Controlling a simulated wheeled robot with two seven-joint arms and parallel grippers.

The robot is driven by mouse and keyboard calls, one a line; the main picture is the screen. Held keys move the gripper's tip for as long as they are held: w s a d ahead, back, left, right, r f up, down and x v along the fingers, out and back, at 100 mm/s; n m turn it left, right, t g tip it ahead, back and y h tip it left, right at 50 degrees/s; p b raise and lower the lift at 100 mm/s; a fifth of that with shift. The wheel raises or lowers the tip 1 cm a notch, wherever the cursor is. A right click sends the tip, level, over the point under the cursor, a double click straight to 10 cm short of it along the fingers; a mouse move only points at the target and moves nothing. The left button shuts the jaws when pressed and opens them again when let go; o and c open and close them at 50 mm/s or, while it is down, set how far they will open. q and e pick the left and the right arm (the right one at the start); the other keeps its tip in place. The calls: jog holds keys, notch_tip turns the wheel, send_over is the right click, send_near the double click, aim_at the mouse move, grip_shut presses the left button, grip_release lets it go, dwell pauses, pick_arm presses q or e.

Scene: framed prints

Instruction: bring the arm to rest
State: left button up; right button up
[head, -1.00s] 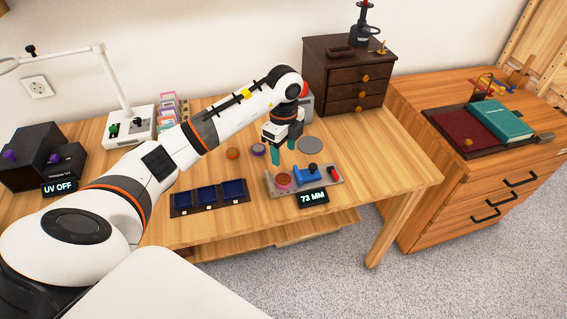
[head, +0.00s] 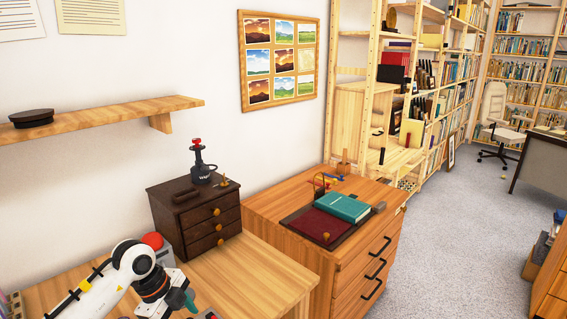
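My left arm comes in at the lower left of the head view. Its gripper (head: 184,300), with teal fingertips, hangs over the left part of the wooden table (head: 250,285), in front of the dark drawer box. The fingers overlap from this angle, so their gap is unclear. I see nothing held between them. What lies below the gripper is cut off by the frame edge. My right gripper is not in view.
A dark drawer box (head: 205,222) stands at the back of the table, with a black stamp-like device (head: 201,165) on top. A wooden cabinet (head: 345,265) holds a teal book (head: 343,207). A wall shelf (head: 110,115) is above left.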

pick_arm(q)
jog(key=s+d+r+m+t+h, duration=0.1)
jog(key=d+h, duration=0.2)
jog(key=d, duration=0.4)
jog(key=s+d+r+m+t+h, duration=0.1)
jog(key=d+m+h, duration=0.1)
jog(key=d+h, duration=0.3)
jog(key=d+r+n+t+h, duration=0.4)
jog(key=r+n+t, duration=0.3)
jog(key=r+t, duration=0.5)
jog(key=s+a+f+n+t+y, duration=0.1)
jog(key=a+f+n+t+y, duration=0.35)
jog(key=a+n+y, duration=0.8)
jog(key=s+a+f+n+g+y, duration=0.2)
jog(key=s+f+n+g+y, duration=0.3)
jog(key=f, duration=0.4)
jog(key=s+d+f+m+g+h, duration=0.1)
jog(key=s+f+g, duration=0.45)
jog(key=s, duration=0.45)
jog(key=s+d+f+m+g+h, duration=0.2)
jog(key=s+f+g, duration=0.35)
jog(key=s, duration=0.45)
notch_tip(320, 180, down, 25)
jog(key=g, duration=0.2)
jog(key=s+a+f, duration=0.3)
jog(key=s+f, duration=1.3)
jog(key=f, duration=0.1)
jog(key=shift+s+a+g+y, duration=0.15)
jog(key=shift+s+g+y, duration=0.2)
jog(key=shift+s+y, duration=0.1)
